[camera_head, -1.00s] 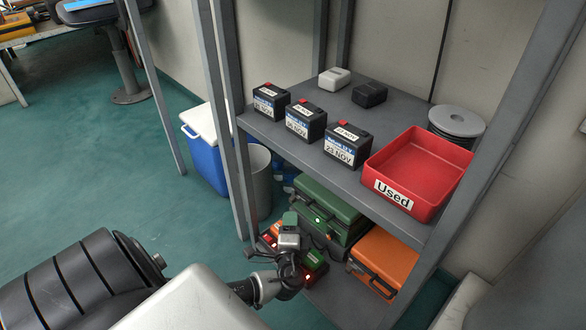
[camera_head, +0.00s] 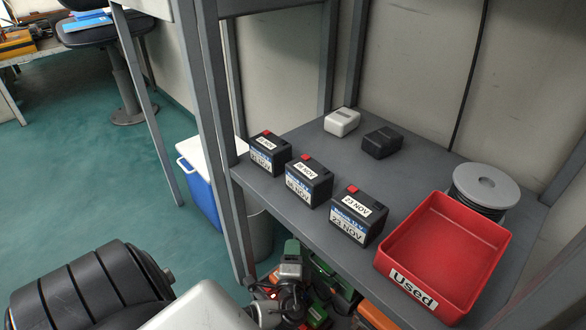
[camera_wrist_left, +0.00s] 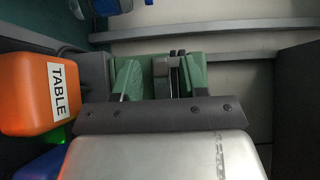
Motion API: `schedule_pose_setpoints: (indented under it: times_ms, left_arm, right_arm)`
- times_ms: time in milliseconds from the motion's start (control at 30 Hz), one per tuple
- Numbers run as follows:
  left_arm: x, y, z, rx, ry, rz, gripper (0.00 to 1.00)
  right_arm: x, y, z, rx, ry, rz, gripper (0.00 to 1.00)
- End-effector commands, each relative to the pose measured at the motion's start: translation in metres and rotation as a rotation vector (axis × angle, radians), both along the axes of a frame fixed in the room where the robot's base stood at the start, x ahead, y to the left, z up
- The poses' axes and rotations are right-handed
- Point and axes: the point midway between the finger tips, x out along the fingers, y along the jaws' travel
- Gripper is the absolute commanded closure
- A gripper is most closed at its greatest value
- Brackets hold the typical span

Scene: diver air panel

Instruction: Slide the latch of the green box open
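The green box (camera_head: 334,279) is on the lower shelf in the head view, mostly hidden by the upper shelf. My left gripper (camera_head: 291,252) is in front of the lower shelf, just left of the green box in the picture. In the left wrist view its two green fingers (camera_wrist_left: 160,80) stand apart. A grey block and dark bars show between or behind them; I cannot tell whether they touch. The latch cannot be made out clearly. My right gripper is not in view.
Three dated batteries (camera_head: 311,182) and a red "Used" tray (camera_head: 446,246) stand on the upper shelf (camera_head: 300,148). An orange box (camera_head: 376,318) is right of the green box. An orange "TABLE" thing (camera_wrist_left: 30,95) is left of the fingers in the wrist view. A shelf post (camera_head: 222,150) stands near the arm.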

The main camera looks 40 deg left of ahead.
Motion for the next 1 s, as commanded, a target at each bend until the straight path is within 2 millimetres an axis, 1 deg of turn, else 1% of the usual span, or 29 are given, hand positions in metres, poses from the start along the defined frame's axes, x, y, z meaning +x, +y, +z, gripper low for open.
schedule_pose_setpoints:
  times_ms: [33,200,267,500,733,967,1000]
  left_arm:
    - [0.0,0.0,0.0,0.0,0.0,0.0,0.66]
    - [0.0,0.0,0.0,0.0,0.0,0.0,0.92]
    - [0.0,0.0,0.0,0.0,0.0,0.0,1.0]
    - [0.0,-0.001,0.0,-0.001,0.001,0.0,1.0]
    - [-0.001,-0.023,0.0,-0.002,-0.001,0.0,1.0]
    - [-0.001,-0.024,0.0,-0.002,-0.001,-0.003,1.0]
    - [-0.001,-0.024,0.0,-0.002,-0.001,-0.004,0.77]
  right_arm:
    - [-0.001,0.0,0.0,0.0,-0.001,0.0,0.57]
    - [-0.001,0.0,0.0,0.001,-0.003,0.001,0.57]
    - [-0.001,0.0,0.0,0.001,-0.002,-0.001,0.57]
    - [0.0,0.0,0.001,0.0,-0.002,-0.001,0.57]
    - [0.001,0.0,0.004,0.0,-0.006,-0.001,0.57]
    - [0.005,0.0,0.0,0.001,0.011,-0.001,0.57]
    - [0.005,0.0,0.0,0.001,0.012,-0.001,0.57]
